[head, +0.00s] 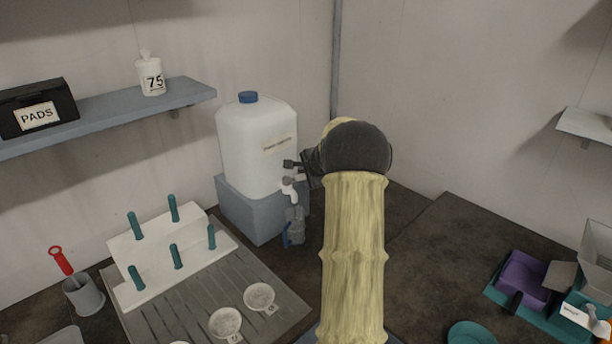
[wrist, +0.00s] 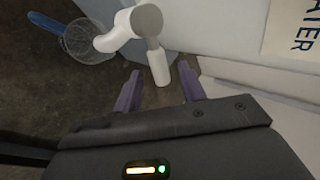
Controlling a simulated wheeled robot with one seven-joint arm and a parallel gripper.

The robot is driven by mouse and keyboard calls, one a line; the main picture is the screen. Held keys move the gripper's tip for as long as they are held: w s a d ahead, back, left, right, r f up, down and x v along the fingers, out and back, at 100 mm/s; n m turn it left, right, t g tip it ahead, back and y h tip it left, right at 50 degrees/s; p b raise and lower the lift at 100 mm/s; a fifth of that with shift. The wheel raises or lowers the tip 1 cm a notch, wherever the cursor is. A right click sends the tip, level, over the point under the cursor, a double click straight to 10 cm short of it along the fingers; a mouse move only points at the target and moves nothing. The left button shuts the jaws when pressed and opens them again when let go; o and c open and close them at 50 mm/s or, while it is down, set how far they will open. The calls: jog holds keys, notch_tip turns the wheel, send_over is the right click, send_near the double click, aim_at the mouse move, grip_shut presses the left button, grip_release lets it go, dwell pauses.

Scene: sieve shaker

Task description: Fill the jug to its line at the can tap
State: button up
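The white water can (head: 256,145) with a blue cap stands on a grey block (head: 245,210). Its white tap (head: 289,190) sticks out low at the front; in the wrist view the tap (wrist: 143,20) has a pale lever (wrist: 158,64). The clear jug (head: 295,226) with a blue handle stands below the tap; it also shows in the wrist view (wrist: 90,42). I cannot make out its line or any water. My gripper (head: 291,172) is at the tap. In the wrist view its purple fingers (wrist: 160,76) are apart, with the lever's end between them, seemingly untouched.
Left of the block are a white peg rack (head: 170,250) and a grooved drain board (head: 190,305) with round sieves. A red-handled tool stands in a grey cup (head: 83,296). A teal tray (head: 530,310) is at the right.

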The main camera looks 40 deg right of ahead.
jog(key=shift+r, duration=0.15)
jog(key=b+v, duration=0.1)
jog(key=v, duration=1.6)
jog(key=shift+b, duration=0.3)
jog(key=shift+s, duration=0.1)
dwell(5.8)
